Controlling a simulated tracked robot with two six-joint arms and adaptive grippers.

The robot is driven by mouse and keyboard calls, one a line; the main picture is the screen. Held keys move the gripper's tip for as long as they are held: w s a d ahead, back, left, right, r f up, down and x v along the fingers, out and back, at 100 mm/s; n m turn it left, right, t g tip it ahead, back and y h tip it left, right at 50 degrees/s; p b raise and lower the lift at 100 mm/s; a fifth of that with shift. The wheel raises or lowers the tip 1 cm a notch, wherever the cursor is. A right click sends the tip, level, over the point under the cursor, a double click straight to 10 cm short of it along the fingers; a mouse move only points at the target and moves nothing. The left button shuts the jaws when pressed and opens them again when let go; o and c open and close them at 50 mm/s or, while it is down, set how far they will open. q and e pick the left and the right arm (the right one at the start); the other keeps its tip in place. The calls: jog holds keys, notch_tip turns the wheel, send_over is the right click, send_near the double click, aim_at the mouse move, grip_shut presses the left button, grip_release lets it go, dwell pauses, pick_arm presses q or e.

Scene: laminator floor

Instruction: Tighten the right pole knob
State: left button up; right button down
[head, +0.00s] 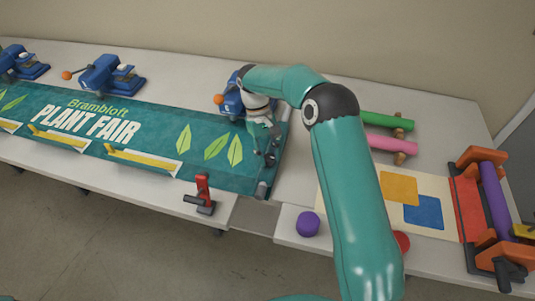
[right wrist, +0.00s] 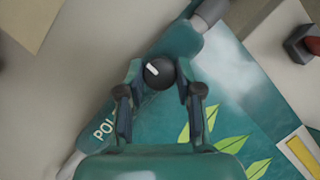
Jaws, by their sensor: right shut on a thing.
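The right pole knob (right wrist: 158,73) is a round black knob with a white mark, seen from above in the right wrist view. It sits at the end edge of the green banner (head: 160,145), beside lettering that begins "POL". My right gripper (right wrist: 159,76) has a finger on each side of the knob and is shut on it. In the head view, my right gripper (head: 268,152) reaches down at the banner's right end and hides the knob. The pole's grey end (head: 262,190) shows at the near corner. My left gripper is not in view.
Blue clamp devices (head: 112,73) line the banner's far edge. A red clamp (head: 203,193) stands at the near edge. A gap separates the table sections.

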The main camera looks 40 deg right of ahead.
jog(key=shift+w, duration=0.1)
jog(key=c, duration=0.8)
grip_release()
jog(key=shift+v, duration=3.75)
